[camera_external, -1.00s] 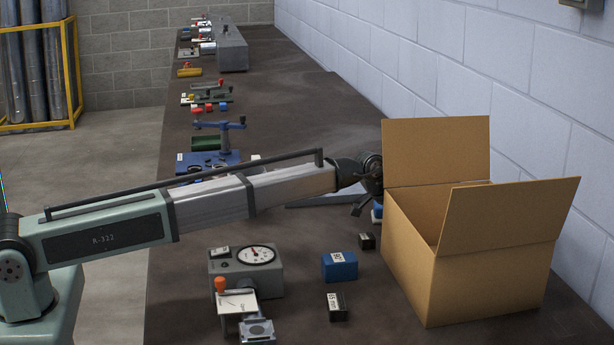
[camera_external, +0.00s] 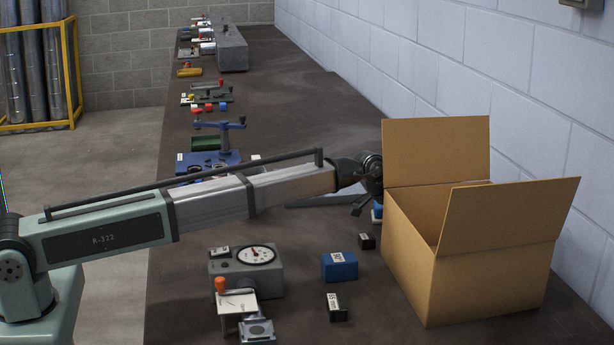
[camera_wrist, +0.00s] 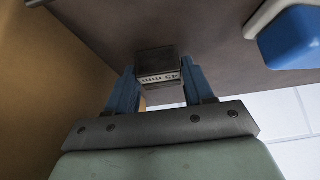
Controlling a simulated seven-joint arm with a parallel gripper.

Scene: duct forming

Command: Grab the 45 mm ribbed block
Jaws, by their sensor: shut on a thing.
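My gripper (camera_wrist: 160,76) shows in the wrist view with its two blue fingers shut on a small dark block (camera_wrist: 157,62). The block has a white label that reads "45 mm" upside down; its ribs are not clear at this size. In the external view my gripper (camera_external: 360,205) hangs low over the bench, just left of the open carton. The held block cannot be made out there. Whether it touches the bench is unclear.
An open cardboard carton (camera_external: 480,268) stands right of my gripper, its flaps up. A blue block (camera_external: 340,267), a small black block (camera_external: 367,241) and a labelled black block (camera_external: 340,308) lie in front. A grey dial gauge box (camera_external: 230,272) stands left.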

